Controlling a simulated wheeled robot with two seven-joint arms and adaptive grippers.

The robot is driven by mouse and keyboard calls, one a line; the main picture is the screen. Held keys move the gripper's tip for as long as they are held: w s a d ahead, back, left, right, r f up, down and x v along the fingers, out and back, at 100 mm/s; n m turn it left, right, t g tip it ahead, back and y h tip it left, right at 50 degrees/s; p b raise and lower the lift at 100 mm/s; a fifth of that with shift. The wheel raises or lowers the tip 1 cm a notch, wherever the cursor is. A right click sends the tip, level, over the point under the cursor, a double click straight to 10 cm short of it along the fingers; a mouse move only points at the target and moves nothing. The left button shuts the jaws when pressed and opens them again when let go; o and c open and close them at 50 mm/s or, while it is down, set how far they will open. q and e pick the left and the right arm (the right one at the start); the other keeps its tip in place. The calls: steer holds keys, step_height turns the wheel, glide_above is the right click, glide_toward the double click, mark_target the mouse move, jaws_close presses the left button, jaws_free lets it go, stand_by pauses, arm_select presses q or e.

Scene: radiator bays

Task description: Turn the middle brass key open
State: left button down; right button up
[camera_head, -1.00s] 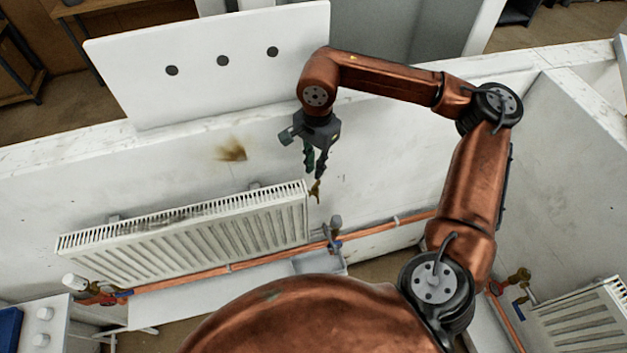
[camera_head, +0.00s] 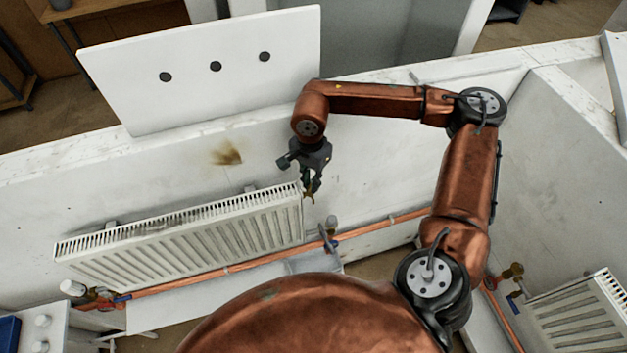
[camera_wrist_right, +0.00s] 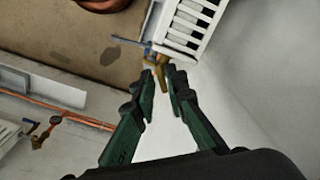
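The middle brass key (camera_head: 308,197) is small and sits at the upper right end of the middle radiator (camera_head: 180,235). It also shows in the right wrist view (camera_wrist_right: 160,72), pointing toward me. My right gripper (camera_head: 310,186) is right above the key in the head view and partly covers it. In the right wrist view my right gripper (camera_wrist_right: 161,78) has its two green fingers apart, one on each side of the key's near end. I cannot tell whether either finger touches it. My left gripper is out of view.
A copper pipe (camera_head: 385,222) runs low along the wall, with a valve (camera_head: 331,226) below the key. Another radiator (camera_head: 585,318) with a brass valve (camera_head: 512,271) stands at the right. A white board with three dark dots (camera_head: 215,66) stands behind. The wall around the key is clear.

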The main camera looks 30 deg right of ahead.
jaws_close()
steer(key=shift+f+n+b, duration=0.25)
steer(key=shift+n+b, duration=0.65)
steer(key=shift+b, duration=0.05)
steer(key=n+b, duration=0.1)
steer(key=n, duration=0.1)
steer(key=shift+r+n+b, duration=0.2)
steer(key=shift+n+b, duration=0.1)
steer(key=shift+n, duration=0.1)
jaws_free()
steer(key=shift+s+r, duration=0.1)
